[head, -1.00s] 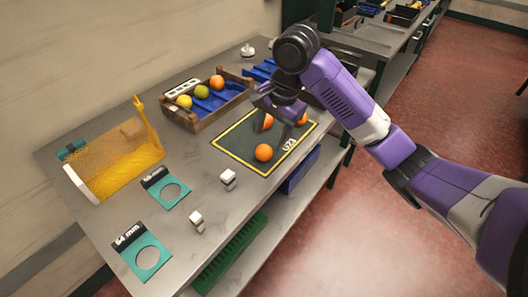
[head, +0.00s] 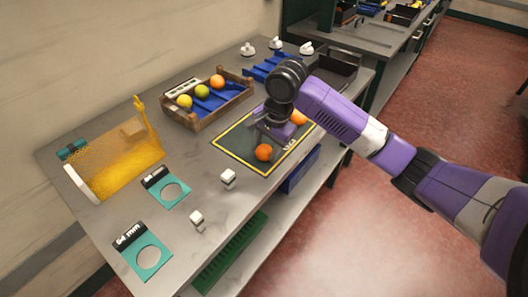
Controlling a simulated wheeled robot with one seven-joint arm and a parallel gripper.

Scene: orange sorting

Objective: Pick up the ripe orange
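On the dark mat with a yellow border (head: 233,152), one orange fruit (head: 264,153) lies near the front edge. A second orange fruit (head: 299,118) lies at the right, partly behind my arm. My gripper (head: 266,136) points down over the mat, between and behind these two, low and close to the front orange. Its fingers are small and partly covered by my wrist, so I cannot tell how far apart they are or whether anything is between them. No third orange shows on the mat; that spot is behind my gripper.
A wooden crate (head: 197,123) with blue lining holds a yellow fruit (head: 184,101), a green fruit (head: 202,91) and an orange one (head: 217,82). A yellow mesh bin (head: 120,165), teal ring gauges (head: 148,258) and small white blocks (head: 228,177) stand left and in front.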

